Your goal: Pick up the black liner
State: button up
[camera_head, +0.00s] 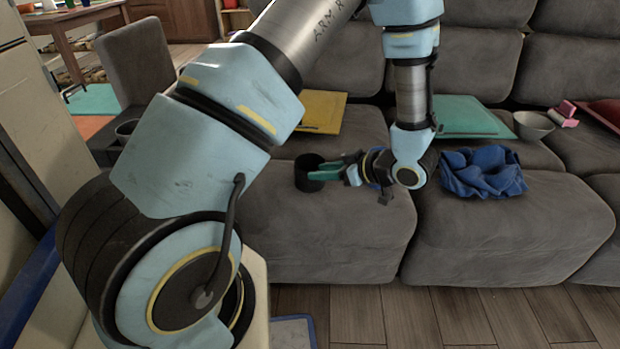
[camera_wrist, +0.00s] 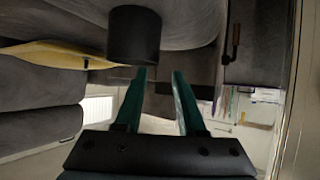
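A short black cylinder, which looks like the black liner (camera_head: 308,173), stands on the left grey sofa seat. In the wrist view the same black cylinder (camera_wrist: 134,36) is just beyond the fingertips, nearer the left finger. My gripper (camera_head: 324,171) comes in low from the right, its green fingers pointing left at the cylinder. In the wrist view my gripper (camera_wrist: 160,72) has its two fingers apart with nothing between them. I cannot tell whether a fingertip touches the cylinder.
A crumpled blue cloth (camera_head: 482,172) lies right of my gripper. Behind are a yellow folder (camera_head: 322,110), a green folder (camera_head: 466,117), a grey bowl (camera_head: 533,125) and a pink item (camera_head: 564,113). The seat front (camera_head: 345,235) is clear.

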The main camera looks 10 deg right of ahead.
jog(key=x, duration=0.3)
jog(key=b+x, duration=0.1)
jog(key=x, duration=0.1)
jog(key=shift+w+a, duration=0.1)
jog(key=shift+w, duration=0.4)
grip_shut()
dwell(1.0)
